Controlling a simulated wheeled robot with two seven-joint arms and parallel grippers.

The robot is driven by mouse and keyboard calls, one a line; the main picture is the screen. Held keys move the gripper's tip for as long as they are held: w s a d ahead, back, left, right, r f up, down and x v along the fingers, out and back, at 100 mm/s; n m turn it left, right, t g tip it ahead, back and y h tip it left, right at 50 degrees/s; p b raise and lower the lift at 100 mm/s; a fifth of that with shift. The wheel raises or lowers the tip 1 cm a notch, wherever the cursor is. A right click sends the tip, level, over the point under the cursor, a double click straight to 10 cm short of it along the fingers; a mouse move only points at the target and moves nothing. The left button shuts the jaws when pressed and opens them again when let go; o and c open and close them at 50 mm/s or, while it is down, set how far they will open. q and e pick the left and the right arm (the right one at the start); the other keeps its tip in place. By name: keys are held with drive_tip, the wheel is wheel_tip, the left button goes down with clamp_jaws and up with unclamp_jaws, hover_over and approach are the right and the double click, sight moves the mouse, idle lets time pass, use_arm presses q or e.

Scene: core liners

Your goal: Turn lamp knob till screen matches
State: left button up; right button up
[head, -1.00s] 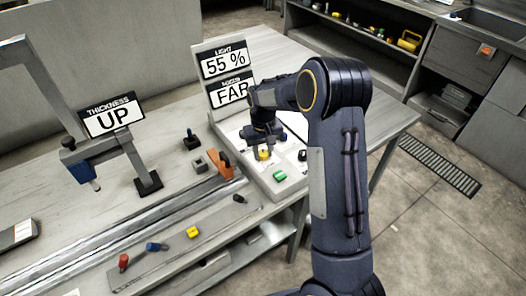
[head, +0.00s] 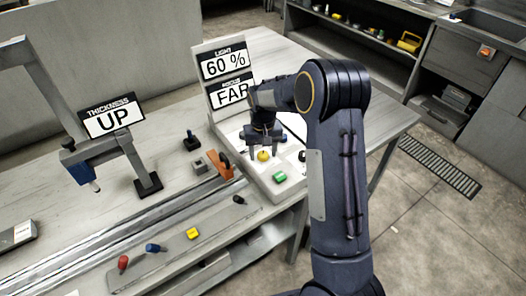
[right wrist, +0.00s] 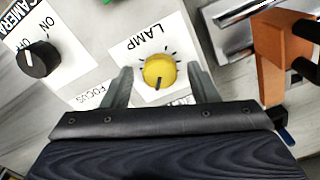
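The yellow lamp knob (right wrist: 158,70) sits on a white panel marked LAMP, with tick marks around it. It also shows in the head view (head: 263,156). The light screen (head: 224,64) reads 60 %. My right gripper (right wrist: 160,86) is open; its fingers stand on the left and right of the knob, with a gap on each side. In the head view, the right gripper (head: 264,142) is just above the knob, pointing down. My left gripper is not in view.
A FOCUS screen (head: 232,92) reads FAR and a THICKNESS screen (head: 112,117) reads UP. A black camera switch (right wrist: 38,58) is left of the knob in the wrist view. A green button (head: 280,177) and an orange part (head: 222,164) are close by.

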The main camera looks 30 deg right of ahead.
sight(263, 154)
wheel_tip(263, 154, up, 8)
drive_tip(key=shift+f+b, duration=0.1)
drive_tip(key=shift+b, duration=0.2)
idle(0.3)
idle(0.4)
drive_tip(key=s+a+r+t+y, duration=0.2)
drive_tip(key=s+a+r, duration=0.15)
drive_tip(key=s, duration=0.45)
drive_tip(key=s+a+r+t+y, duration=0.1)
drive_tip(key=s+a+r, duration=0.1)
drive_tip(key=s+r, duration=0.5)
drive_tip(key=s+a+f+n+t, duration=0.1)
drive_tip(key=s+a+f, duration=0.1)
drive_tip(key=s, duration=0.5)
drive_tip(key=s+a+f+n+t, duration=0.1)
drive_tip(key=s+a+f, duration=0.2)
drive_tip(key=s, duration=0.4)
drive_tip(key=shift+s+a+t+y, duration=0.15)
drive_tip(key=shift+a+t+y, duration=0.15)
drive_tip(key=shift+a+y, duration=0.15)
